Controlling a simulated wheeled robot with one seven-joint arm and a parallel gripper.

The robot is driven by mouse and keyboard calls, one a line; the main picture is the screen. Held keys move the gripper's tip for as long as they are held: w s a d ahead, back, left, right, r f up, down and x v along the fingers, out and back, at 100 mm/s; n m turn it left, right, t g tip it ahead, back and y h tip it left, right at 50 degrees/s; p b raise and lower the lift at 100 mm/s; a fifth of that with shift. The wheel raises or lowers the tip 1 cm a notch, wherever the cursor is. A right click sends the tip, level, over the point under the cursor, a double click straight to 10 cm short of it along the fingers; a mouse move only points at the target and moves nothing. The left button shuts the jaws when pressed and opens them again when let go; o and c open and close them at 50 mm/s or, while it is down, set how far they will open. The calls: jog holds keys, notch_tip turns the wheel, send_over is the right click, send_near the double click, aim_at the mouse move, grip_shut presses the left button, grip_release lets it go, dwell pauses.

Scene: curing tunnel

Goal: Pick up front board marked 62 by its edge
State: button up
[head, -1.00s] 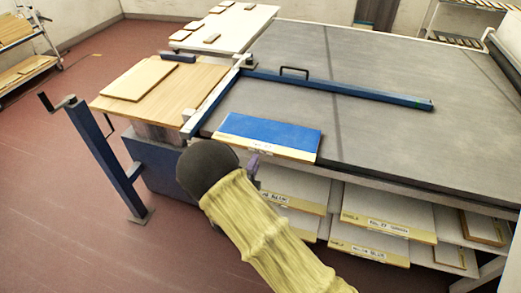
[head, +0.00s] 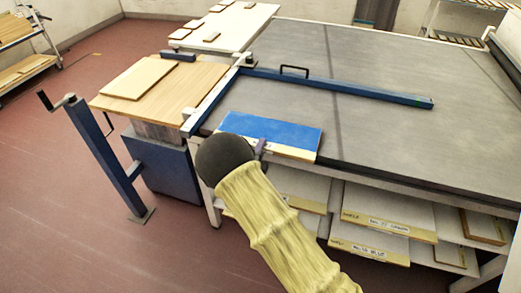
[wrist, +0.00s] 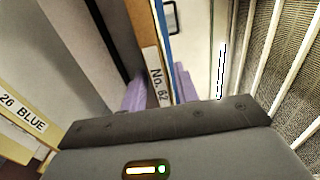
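The front board marked 62 (head: 270,131) lies flat on the grey table near its front left corner. It has a blue top and a pale wooden front edge. In the wrist view its edge (wrist: 153,72) carries the label "No. 62", with a thin blue strip beside it. My gripper (head: 262,150) is at the front edge of the board, its purple fingers on either side of it. In the wrist view the fingers (wrist: 160,90) straddle the edge and look open; any contact is hard to make out. My dark wrist hides the board's left front part in the head view.
Labelled boards (head: 388,212) lie on shelves under the grey table (head: 400,130); one reading "26 BLUE" (wrist: 22,118) is left in the wrist view. A blue bar (head: 340,89) crosses the table behind the board. A wooden side table (head: 185,83) stands to the left.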

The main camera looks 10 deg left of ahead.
grip_shut()
jog(key=shift+r, duration=1.6)
